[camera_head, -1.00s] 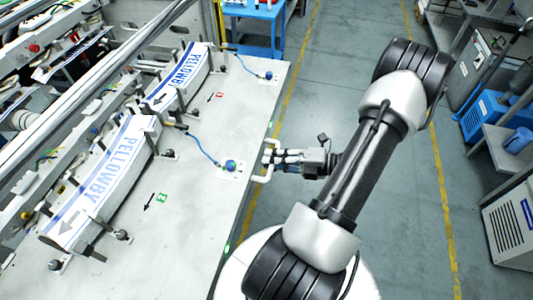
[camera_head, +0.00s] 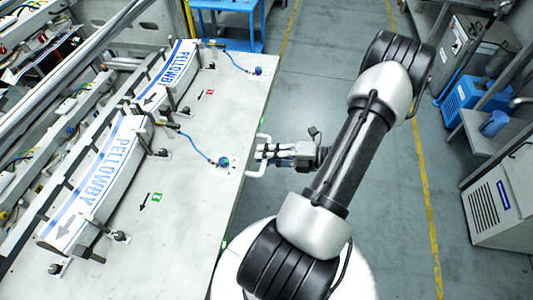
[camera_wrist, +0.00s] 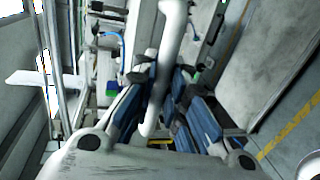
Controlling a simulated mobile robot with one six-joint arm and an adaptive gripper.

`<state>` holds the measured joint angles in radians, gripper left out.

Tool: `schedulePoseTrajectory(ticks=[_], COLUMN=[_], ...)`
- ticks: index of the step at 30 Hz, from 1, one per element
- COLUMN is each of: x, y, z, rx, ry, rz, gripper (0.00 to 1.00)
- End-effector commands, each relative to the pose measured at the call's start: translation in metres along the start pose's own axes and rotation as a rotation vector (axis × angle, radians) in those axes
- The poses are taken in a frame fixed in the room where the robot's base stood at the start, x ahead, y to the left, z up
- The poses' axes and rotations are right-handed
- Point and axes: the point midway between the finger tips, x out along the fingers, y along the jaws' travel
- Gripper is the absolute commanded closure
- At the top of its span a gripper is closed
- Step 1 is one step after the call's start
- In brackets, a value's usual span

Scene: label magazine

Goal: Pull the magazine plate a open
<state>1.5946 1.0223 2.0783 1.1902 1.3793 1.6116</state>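The magazine plate a (camera_head: 190,200) is a broad pale grey plate carrying two label stacks, at the left of the head view. A white bracket handle (camera_head: 256,174) stands out from its right edge. My gripper (camera_head: 262,152) is at the middle of this handle, reaching in from the right. In the wrist view the handle's pale bar (camera_wrist: 170,45) runs between the two fingers with dark blue pads, and they look closed about it. The exact contact is partly hidden by the bar.
A blue table (camera_head: 228,8) stands behind. Grey cabinets (camera_head: 500,205) and a shelf stand at the right, with open floor (camera_head: 400,220) between.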

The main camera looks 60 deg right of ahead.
Motion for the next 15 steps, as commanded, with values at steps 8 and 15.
schedulePoseTrajectory(ticks=[8, 15], x=[0.0002, 0.0002], y=[0.0, 0.0002], z=[0.0001, 0.0001], rx=[0.0, 0.0], ry=[0.0, 0.0], rz=[0.0, 0.001], gripper=[0.7, 0.67])
